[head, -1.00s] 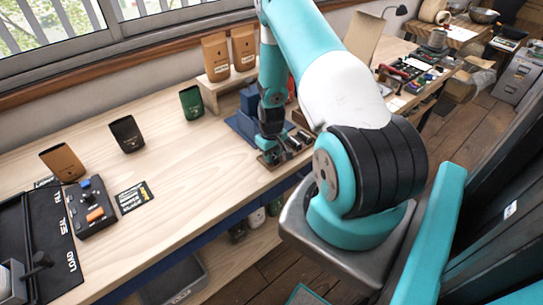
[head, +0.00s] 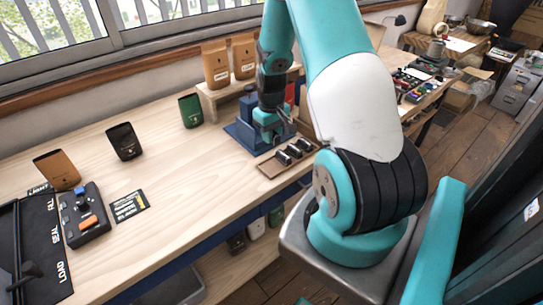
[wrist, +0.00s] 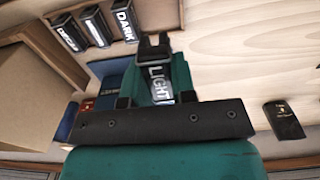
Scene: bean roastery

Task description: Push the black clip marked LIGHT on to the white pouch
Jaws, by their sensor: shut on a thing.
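My gripper (wrist: 157,97) is shut on the black clip marked LIGHT (wrist: 158,80), which shows its white lettering between the fingers in the wrist view. In the head view my gripper is partly hidden by my own arm and is over the blue stand (head: 238,131), behind the clip tray. The clip itself cannot be made out there. No white pouch can be clearly made out on the bench; the area behind my arm is hidden.
A brown tray (head: 266,169) with other black clips, one marked DARK (wrist: 124,18), lies at the bench's front edge. Green (head: 190,110), black (head: 124,142) and brown (head: 57,170) pouches stand to the left. The bench middle is clear.

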